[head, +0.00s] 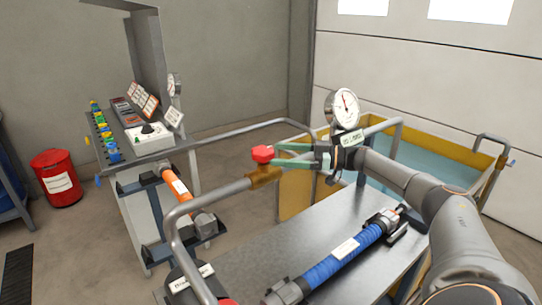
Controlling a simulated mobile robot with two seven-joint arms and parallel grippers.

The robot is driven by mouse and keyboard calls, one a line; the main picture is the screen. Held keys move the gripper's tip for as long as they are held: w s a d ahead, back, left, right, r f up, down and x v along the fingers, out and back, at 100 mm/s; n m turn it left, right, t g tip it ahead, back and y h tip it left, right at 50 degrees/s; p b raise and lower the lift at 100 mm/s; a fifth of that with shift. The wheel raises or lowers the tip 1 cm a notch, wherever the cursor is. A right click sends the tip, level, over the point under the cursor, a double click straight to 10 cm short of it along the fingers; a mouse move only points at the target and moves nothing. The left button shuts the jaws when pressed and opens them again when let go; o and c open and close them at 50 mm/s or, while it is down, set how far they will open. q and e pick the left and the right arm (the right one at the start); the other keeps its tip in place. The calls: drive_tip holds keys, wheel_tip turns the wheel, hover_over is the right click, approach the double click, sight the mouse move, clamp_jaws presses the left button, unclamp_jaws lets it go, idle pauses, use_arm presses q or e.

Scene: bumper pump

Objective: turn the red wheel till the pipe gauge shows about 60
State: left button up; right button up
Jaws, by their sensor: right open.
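The red wheel (262,153) sits on top of a brass valve (263,176) on the grey pipe. My right gripper (279,155) reaches in from the right with its two green fingers apart. Its fingertips are at the right edge of the wheel; I cannot tell whether they touch it. The round white pipe gauge (343,107) stands above the pipe, just behind my right wrist. Its needle points up and a little left, but the numbers are too small to read. My left gripper is not in view.
A blue hose (335,262) lies on the grey bench (268,232) below the pipe. A yellow-rimmed water tank (455,146) stands behind my right arm. A control stand (150,137) and a red bin (57,178) are at the left. A second gauge (173,86) is behind the stand.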

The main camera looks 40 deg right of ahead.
drive_tip(key=b+v, duration=0.1)
drive_tip(key=v, duration=0.7)
drive_tip(key=shift+s, duration=0.2)
